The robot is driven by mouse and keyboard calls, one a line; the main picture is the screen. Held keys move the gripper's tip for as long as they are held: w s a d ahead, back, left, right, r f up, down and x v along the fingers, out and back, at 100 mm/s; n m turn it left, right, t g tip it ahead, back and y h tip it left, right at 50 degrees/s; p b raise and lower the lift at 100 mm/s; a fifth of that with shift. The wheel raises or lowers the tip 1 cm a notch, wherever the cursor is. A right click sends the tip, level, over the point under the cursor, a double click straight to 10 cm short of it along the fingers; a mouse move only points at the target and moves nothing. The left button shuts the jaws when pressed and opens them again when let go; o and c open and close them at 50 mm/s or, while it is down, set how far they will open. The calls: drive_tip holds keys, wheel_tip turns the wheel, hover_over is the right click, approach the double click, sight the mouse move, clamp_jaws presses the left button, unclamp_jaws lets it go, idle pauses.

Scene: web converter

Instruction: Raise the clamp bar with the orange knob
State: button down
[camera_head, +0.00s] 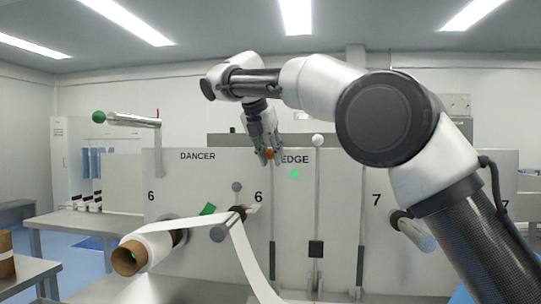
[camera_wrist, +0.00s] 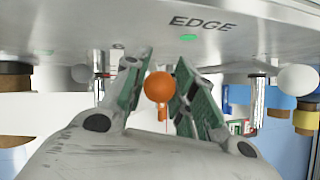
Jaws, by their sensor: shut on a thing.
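The orange knob (camera_wrist: 160,86) is a small ball between the two green-padded fingers of my gripper (camera_wrist: 165,72) in the wrist view. In the head view the knob (camera_head: 270,154) shows as a small orange spot at the fingertips of my gripper (camera_head: 268,158), just left of the word EDGE. My gripper points down from above and is shut on the knob. A thin orange piece shows below the knob in the wrist view. The clamp bar itself cannot be made out; my gripper hides part of that area.
A pale machine panel (camera_head: 205,180) stands behind my gripper. A green light (camera_head: 295,174) is lit below EDGE. A white ball (camera_head: 318,140) on a vertical rod stands to the right. A paper roll (camera_head: 154,247) and white web lie lower left.

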drive_tip(key=shift+w+d+r, duration=0.1)
drive_tip(key=shift+w+r, duration=0.1)
drive_tip(key=shift+w, duration=0.1)
drive_tip(key=c, duration=1.3)
unclamp_jaws()
drive_tip(key=shift+w+f, duration=0.1)
drive_tip(key=shift+w, duration=0.05)
drive_tip(key=shift+o, duration=0.8)
drive_tip(key=v, duration=0.7)
drive_tip(key=shift+s, duration=0.25)
